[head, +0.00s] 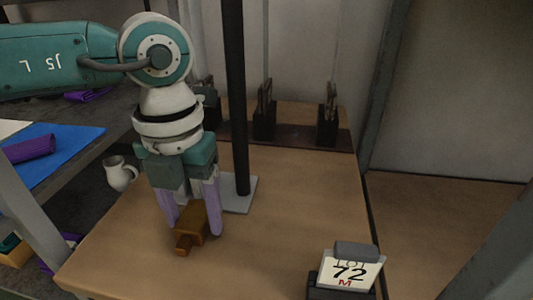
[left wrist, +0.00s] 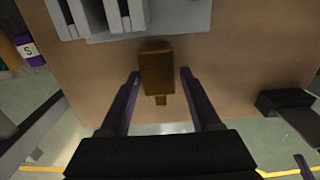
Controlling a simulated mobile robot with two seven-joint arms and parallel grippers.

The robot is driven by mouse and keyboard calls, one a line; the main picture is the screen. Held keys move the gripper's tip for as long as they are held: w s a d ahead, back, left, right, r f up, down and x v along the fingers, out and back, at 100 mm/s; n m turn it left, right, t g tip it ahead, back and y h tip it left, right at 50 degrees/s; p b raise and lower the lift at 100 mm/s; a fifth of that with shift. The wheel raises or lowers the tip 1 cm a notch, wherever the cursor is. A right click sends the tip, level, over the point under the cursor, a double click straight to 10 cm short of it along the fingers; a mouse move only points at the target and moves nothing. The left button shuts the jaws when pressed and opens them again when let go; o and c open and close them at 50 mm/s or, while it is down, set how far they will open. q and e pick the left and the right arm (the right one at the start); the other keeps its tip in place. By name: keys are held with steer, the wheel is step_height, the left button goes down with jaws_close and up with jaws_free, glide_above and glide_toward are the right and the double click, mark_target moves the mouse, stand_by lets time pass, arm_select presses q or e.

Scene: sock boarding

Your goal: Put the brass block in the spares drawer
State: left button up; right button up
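The brass block (head: 190,226) lies on the wooden table top, a brown block with a small stub on its near end. It also shows in the left wrist view (left wrist: 156,70). My left gripper (head: 194,228) points down over it, with one purple finger on each side of the block. In the left wrist view the fingers (left wrist: 160,73) are open, with a gap showing on both sides of the block. The near part of the block reaches out past the fingers in the head view. I cannot make out the spares drawer. My right gripper is not identifiable in view.
A black post on a grey base plate (head: 240,197) stands just behind my left gripper. A card reading 72 (head: 347,272) stands at the front right. Black holders (head: 265,122) line the back. A white mug (head: 118,174) is at the left. Table top right of the block is clear.

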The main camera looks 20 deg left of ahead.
arm_select(q)
steer(key=shift+w+a, duration=0.1)
steer(key=shift+a, duration=0.05)
steer(key=shift+c, duration=1.4)
jaws_close()
